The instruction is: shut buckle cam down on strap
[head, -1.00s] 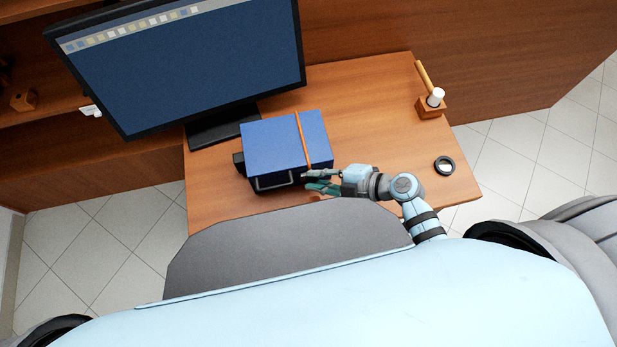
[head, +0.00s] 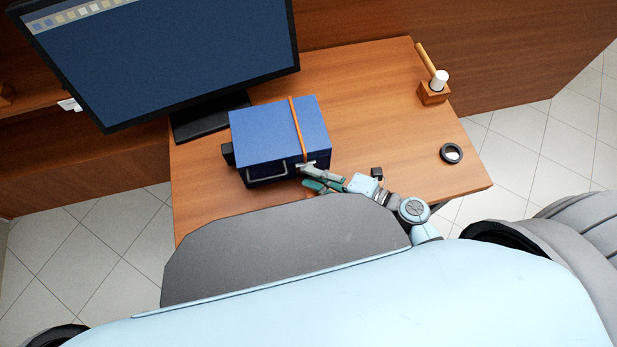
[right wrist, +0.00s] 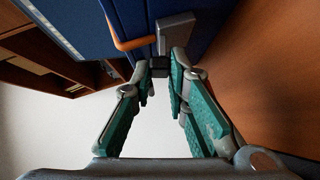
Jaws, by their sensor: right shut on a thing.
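A blue case (head: 270,128) with an orange strap (head: 299,125) over its lid lies on the desk. The strap also shows in the right wrist view (right wrist: 133,42), running down to a grey buckle part (right wrist: 175,33) on the case's front. My right gripper (head: 309,176) is at the case's front right, below the strap. In the right wrist view its fingertips (right wrist: 160,72) are shut on a small dark piece at the buckle, which appears to be the buckle cam (right wrist: 159,64). The fingers hide part of the buckle in the head view. My left gripper is not in view.
The case's front handle (head: 267,175) is left of my right gripper. A monitor (head: 170,60) stands behind the case. A wooden holder (head: 433,93) and a round black ring-shaped item (head: 452,153) are at the right.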

